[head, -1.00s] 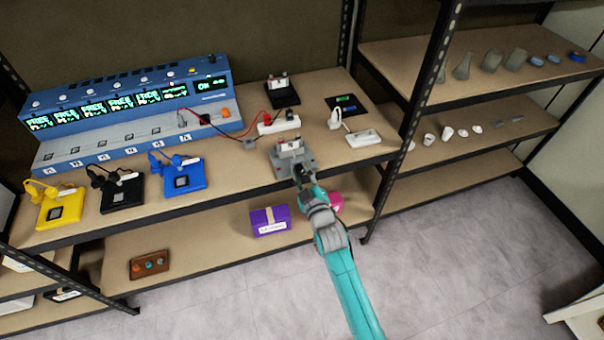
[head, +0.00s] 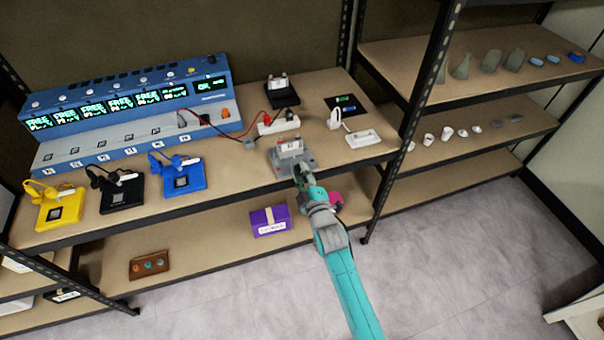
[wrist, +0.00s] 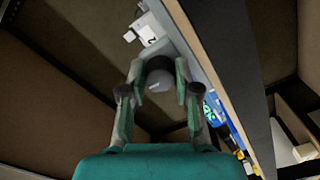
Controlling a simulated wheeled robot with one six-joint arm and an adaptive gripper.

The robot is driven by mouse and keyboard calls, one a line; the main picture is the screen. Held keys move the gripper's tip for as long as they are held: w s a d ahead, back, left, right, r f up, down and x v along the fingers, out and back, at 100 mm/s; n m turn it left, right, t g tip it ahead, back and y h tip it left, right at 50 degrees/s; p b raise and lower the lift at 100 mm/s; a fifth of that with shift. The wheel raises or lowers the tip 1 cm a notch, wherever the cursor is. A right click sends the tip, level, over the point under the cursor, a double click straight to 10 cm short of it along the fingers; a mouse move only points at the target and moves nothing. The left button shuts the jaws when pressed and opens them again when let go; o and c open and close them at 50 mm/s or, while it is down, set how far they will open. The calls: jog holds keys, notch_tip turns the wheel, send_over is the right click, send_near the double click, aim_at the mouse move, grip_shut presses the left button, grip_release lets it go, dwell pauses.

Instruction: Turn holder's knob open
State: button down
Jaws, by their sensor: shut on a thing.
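The holder (head: 283,150) is a small grey stand with a white labelled block on top, near the front edge of the upper shelf in the head view. My gripper (head: 300,176) reaches its front side from below right. In the wrist view the two fingers of my gripper (wrist: 159,66) are closed around a rounded grey knob (wrist: 161,82), one on each side. The white labelled block (wrist: 146,30) shows beyond the fingertips. The knob is hidden by my gripper in the head view, and its turn angle cannot be read.
Yellow, black and blue (head: 184,181) devices sit along the shelf front. A white power strip (head: 278,123) is behind the holder. A purple box (head: 270,222) lies on the lower shelf below.

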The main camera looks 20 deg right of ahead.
jog(key=c, duration=0.8)
grip_release()
jog(key=shift+s, duration=0.1)
jog(key=s, duration=1.1)
jog(key=shift+s, duration=0.4)
jog(key=s+f+m+g, duration=0.2)
jog(key=s+m, duration=0.4)
jog(key=s, duration=1.7)
jog(key=s+r+m, duration=0.1)
jog(key=s+r, duration=0.2)
jog(key=s, duration=0.2)
jog(key=s+r+m, duration=0.2)
jog(key=s+r, duration=0.1)
jog(key=s, duration=0.3)
jog(key=s+r+m+g, duration=0.1)
jog(key=s+r+m, duration=0.1)
jog(key=s, duration=0.4)
jog(key=shift+a+r, duration=0.1)
jog(key=shift+r, duration=0.35)
